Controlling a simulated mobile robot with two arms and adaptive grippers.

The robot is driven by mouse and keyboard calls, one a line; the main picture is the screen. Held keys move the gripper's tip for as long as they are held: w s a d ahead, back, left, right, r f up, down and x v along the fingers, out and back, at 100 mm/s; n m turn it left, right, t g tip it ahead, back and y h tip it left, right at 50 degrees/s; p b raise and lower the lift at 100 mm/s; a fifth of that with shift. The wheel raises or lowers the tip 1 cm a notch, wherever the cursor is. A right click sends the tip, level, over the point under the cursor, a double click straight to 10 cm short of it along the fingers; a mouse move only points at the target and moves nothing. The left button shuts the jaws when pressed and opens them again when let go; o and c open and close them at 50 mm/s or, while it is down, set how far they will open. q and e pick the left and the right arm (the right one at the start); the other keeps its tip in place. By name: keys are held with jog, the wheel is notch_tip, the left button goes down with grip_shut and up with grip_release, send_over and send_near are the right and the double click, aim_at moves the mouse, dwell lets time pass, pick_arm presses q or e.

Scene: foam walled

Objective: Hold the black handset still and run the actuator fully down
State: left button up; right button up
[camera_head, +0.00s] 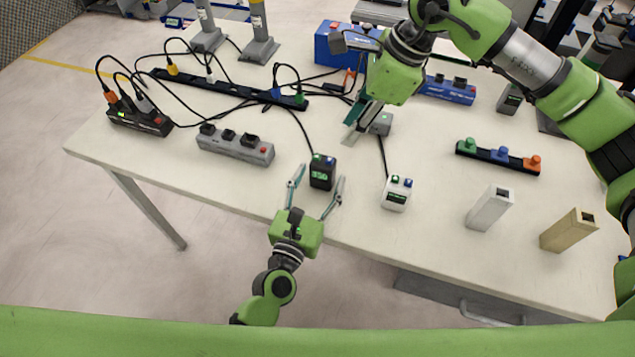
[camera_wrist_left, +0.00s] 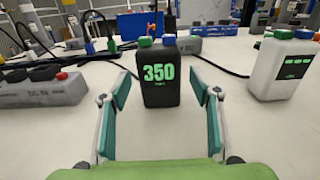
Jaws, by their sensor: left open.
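The black handset (camera_head: 322,172) stands upright near the table's front edge. In the left wrist view the handset (camera_wrist_left: 160,80) shows a green "350" display, with a green and a blue button on top. My left gripper (camera_head: 319,176) is open, with one finger on each side of the handset; a gap shows on both sides. My right gripper (camera_head: 356,130) points down at the table behind the handset, beside a small grey box; its finger opening is unclear. Two grey upright columns (camera_head: 260,42) (camera_head: 206,28) stand at the back; I cannot tell whether either is the actuator.
A white handset (camera_head: 397,194) stands right of the black one. A grey power strip (camera_head: 235,146) lies to the left, with cables and a black strip behind. A three-button strip (camera_head: 498,158), a white block (camera_head: 489,208) and a tan block (camera_head: 569,231) are on the right.

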pick_arm(q)
jog(key=shift+c, duration=0.4)
jog(key=c, duration=1.2)
pick_arm(e)
grip_shut()
